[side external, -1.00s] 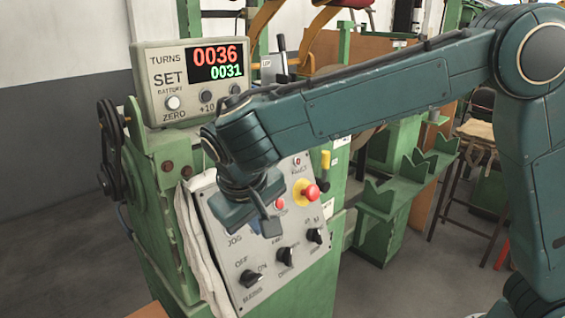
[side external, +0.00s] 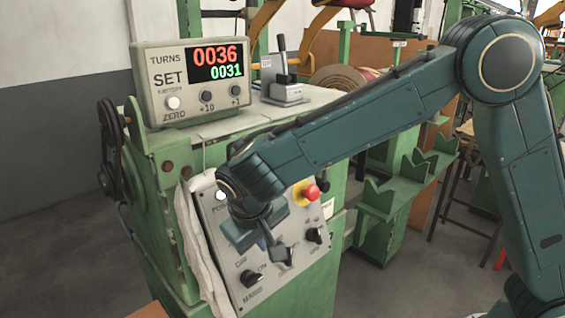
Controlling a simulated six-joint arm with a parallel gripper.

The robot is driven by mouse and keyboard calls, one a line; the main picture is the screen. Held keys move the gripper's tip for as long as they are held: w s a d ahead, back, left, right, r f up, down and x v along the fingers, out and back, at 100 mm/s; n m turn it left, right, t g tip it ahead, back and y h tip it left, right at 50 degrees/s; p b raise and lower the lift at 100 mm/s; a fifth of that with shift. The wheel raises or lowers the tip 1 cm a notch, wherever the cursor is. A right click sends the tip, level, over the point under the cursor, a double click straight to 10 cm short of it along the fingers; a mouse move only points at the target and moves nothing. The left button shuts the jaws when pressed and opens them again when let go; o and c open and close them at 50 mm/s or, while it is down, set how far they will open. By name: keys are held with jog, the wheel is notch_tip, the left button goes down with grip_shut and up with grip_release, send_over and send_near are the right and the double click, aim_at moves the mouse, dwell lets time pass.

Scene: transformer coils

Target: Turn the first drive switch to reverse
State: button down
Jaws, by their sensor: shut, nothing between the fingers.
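The sloping control panel (side external: 262,299) on the front of the green machine carries several black rotary switches. The middle switch (side external: 289,257) is partly hidden behind my gripper (side external: 277,251), so its pointer direction cannot be read. My gripper is shut and empty, pointing down, with its tip over or against this switch; contact cannot be told. The switch labelled MAINS (side external: 252,278) sits lower left. Another black switch (side external: 314,235) sits to the upper right. Which switch is the first drive switch cannot be read from the small labels.
A red emergency button (side external: 311,192) on a yellow base stands out from the panel just right of my wrist. A white cloth (side external: 199,245) hangs along the panel's left edge. The turns counter (side external: 195,83) stands above, showing 0036 and 0031.

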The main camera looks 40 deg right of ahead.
aim_at(288, 247)
jog(key=d+f, duration=0.4)
jog(key=shift+d, duration=0.35)
jog(key=shift+d+m+y, duration=0.5)
jog(key=shift+y, duration=0.5)
dwell(0.7)
jog(key=shift+w+d+r+m+g+y, duration=0.1)
jog(key=shift+d+m+g+y, duration=0.2)
jog(key=shift+y, duration=0.2)
jog(key=m+y, duration=0.1)
jog(key=d+y, duration=0.1)
jog(key=y, duration=0.1)
jog(key=shift+d+m, duration=0.25)
jog(key=shift+m, duration=0.15)
jog(key=d+y, duration=0.1)
jog(key=d+f+m+y, duration=0.1)
jog(key=shift+s+m+y, duration=0.2)
jog(key=shift+m+y, duration=0.1)
jog(key=shift+y, duration=0.1)
jog(key=shift+s+a+f, duration=0.1)
jog(key=shift+f, duration=0.05)
